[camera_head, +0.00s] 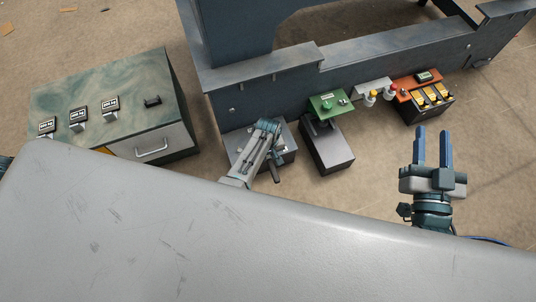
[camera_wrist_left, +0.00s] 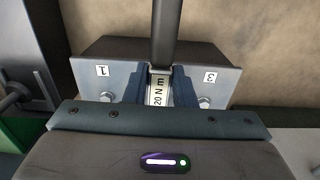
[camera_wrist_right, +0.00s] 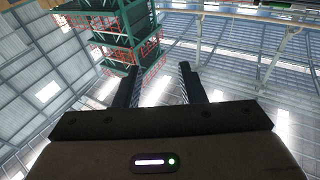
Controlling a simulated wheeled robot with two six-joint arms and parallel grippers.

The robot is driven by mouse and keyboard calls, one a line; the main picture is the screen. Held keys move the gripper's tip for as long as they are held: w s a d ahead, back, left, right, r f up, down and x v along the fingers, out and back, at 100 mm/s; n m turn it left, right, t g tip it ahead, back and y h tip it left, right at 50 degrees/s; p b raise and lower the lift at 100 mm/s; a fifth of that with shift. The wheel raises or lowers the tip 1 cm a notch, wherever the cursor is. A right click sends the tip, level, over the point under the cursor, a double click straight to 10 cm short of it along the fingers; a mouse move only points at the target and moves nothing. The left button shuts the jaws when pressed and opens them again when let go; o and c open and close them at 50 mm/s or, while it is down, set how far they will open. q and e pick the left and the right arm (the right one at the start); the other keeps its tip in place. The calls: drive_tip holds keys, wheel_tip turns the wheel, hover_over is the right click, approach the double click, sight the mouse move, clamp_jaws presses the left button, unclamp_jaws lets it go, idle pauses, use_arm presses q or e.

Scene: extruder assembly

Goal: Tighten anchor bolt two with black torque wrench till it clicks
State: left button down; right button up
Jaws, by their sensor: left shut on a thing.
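My left gripper (camera_wrist_left: 158,88) is shut on the black torque wrench (camera_wrist_left: 163,35), at a label reading 20 N m. Its dark handle runs up out of the left wrist view. In the head view my left gripper (camera_head: 267,127) is over the grey anchor plate (camera_head: 289,156) on the floor. The left wrist view shows this plate with labels 1 and 3 and a bolt near each, one at the left (camera_wrist_left: 106,97) and one at the right (camera_wrist_left: 204,102). Anchor bolt two and the wrench's working end are hidden behind my gripper. My right gripper (camera_head: 433,148) is open and empty.
A green-topped stand (camera_head: 328,104) is right of the plate. An orange-topped box (camera_head: 411,82) with yellow parts stands further right. A large blue-grey machine frame (camera_head: 390,42) runs behind. A cabinet (camera_head: 105,98) with several small displays is at left. Brown floor is clear at the right.

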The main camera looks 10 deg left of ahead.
use_arm(q)
drive_tip(key=shift+f+b, duration=0.9)
use_arm(e)
wheel_tip(320, 180, up, 10)
drive_tip(key=s+n+t+y, duration=0.1)
drive_tip(key=s+t, duration=0.1)
drive_tip(key=t, duration=0.4)
drive_tip(key=shift+f, duration=0.2)
use_arm(q)
drive_tip(key=shift+s+d+p, duration=0.1)
drive_tip(key=shift+p, duration=0.25)
use_arm(e)
drive_tip(key=shift+r, duration=0.3)
